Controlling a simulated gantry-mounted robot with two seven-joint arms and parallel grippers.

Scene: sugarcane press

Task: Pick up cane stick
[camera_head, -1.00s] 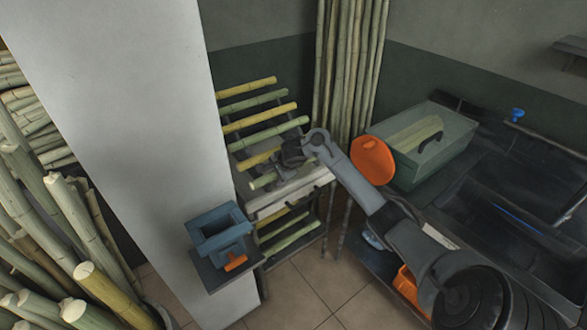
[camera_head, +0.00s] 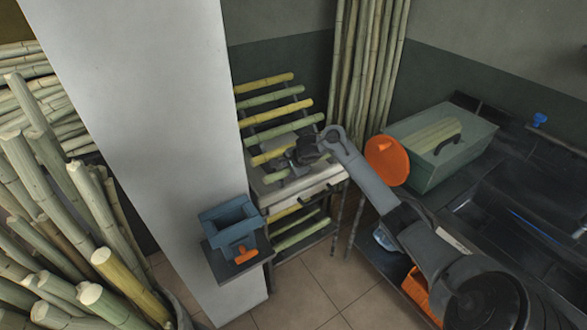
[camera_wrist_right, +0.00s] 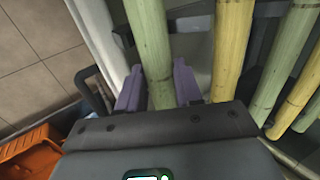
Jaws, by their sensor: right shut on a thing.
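A pale green cane stick (camera_wrist_right: 150,50) lies between the two purple fingers of my right gripper (camera_wrist_right: 160,88) in the wrist view. The gripper is shut on it. In the head view my right gripper (camera_head: 298,160) is at the low front of the cane rack, and a short part of a green stick (camera_head: 276,175) shows just left of it. The gripper hides the rest of this stick. Several yellow and green sticks (camera_head: 277,112) rest on the rack above. My left gripper is not in view.
A white-topped stand (camera_head: 300,183) is below the gripper. A green box (camera_head: 450,165) and an orange disc (camera_head: 387,160) are to the right. A blue hopper (camera_head: 230,217) is at the lower left beside a white pillar (camera_head: 150,130). Tall canes stand behind.

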